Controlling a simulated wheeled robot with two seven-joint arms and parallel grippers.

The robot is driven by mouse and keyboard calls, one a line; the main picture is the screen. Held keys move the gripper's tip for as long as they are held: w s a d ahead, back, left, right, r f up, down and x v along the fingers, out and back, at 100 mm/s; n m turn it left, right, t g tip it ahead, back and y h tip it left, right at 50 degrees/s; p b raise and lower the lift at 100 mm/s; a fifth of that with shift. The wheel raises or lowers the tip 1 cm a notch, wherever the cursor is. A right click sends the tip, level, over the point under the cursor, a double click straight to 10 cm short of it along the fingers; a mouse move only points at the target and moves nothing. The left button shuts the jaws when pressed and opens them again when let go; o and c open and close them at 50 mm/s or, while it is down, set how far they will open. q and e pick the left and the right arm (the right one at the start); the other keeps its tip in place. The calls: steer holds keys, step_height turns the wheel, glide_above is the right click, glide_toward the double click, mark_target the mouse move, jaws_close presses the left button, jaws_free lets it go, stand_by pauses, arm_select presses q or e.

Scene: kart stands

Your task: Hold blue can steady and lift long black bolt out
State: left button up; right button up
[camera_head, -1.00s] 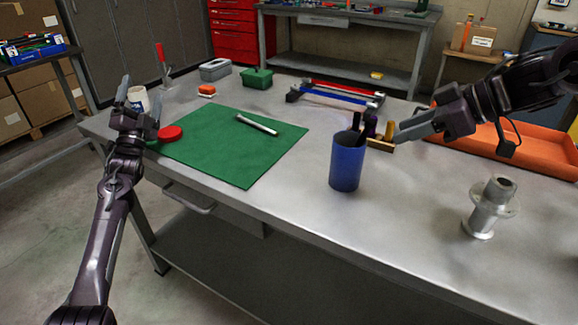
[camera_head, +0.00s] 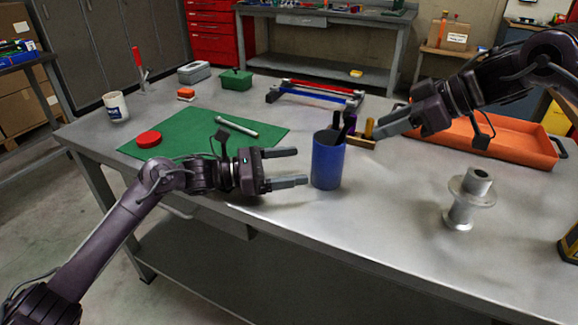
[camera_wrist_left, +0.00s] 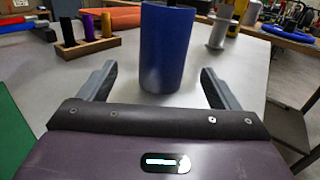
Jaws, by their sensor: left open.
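The blue can (camera_head: 327,165) stands upright on the metal table, with dark items (camera_head: 346,125) sticking out of its top; I cannot tell which is the long black bolt. My left gripper (camera_head: 296,167) is open just left of the can, fingers pointing at it and not around it. In the left wrist view the can (camera_wrist_left: 166,50) stands ahead, centred beyond the two open fingers (camera_wrist_left: 160,80). My right gripper (camera_head: 383,124) is right of the can, near the height of its rim; its finger gap is not clear.
A silver flanged part (camera_head: 465,198) stands at the right. An orange tray (camera_head: 515,145) lies behind it. A small wooden block with coloured pegs (camera_head: 362,139) is behind the can. A green mat (camera_head: 190,127) holds a metal rod (camera_head: 237,127) and a red disc (camera_head: 148,139).

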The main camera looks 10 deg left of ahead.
mark_target(325, 163)
arm_select(q)
steer(key=shift+s+d+f, duration=0.1)
steer(key=shift+d, duration=0.25)
steer(key=x, duration=0.7)
steer(key=shift+d, duration=0.15)
steer(key=c, duration=1.1)
arm_select(e)
steer(key=shift+o, duration=0.3)
